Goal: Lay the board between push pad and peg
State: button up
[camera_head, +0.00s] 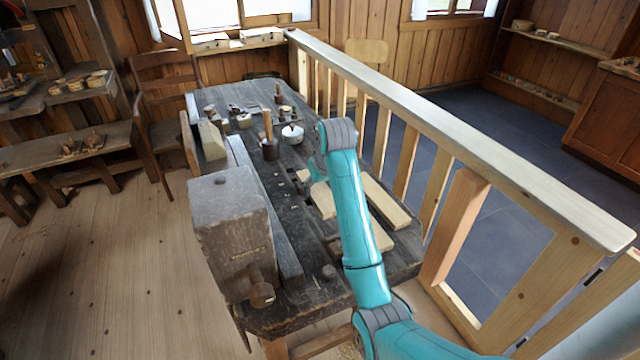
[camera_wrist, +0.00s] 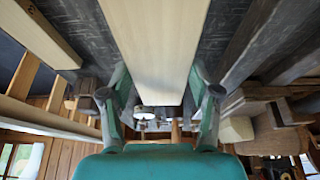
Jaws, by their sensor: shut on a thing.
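A pale flat board runs under my arm in the head view, its far part (camera_head: 323,203) and near part (camera_head: 381,236) showing either side of the arm. In the wrist view the board (camera_wrist: 155,40) lies lengthwise between the two fingers of my gripper (camera_wrist: 156,82), which is shut on its edges. I cannot tell whether the board touches the bench. A dark round peg-like piece (camera_head: 328,271) stands on the near bench top. I cannot pick out the push pad for certain.
A second pale board (camera_head: 386,203) lies to the right on the dark workbench (camera_head: 300,240); it also shows in the wrist view (camera_wrist: 38,35). A large dark vise block (camera_head: 230,235) stands at the left. A mallet (camera_head: 268,140) and pots crowd the far end. A railing (camera_head: 450,150) borders the right.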

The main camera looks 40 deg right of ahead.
aim_at(316, 213)
jog(key=shift+a+f, duration=0.15)
jog(key=shift+f, duration=3.9)
jog(key=o, duration=1.5)
jog(key=shift+c, duration=0.2)
jog(key=shift+r, duration=3.95)
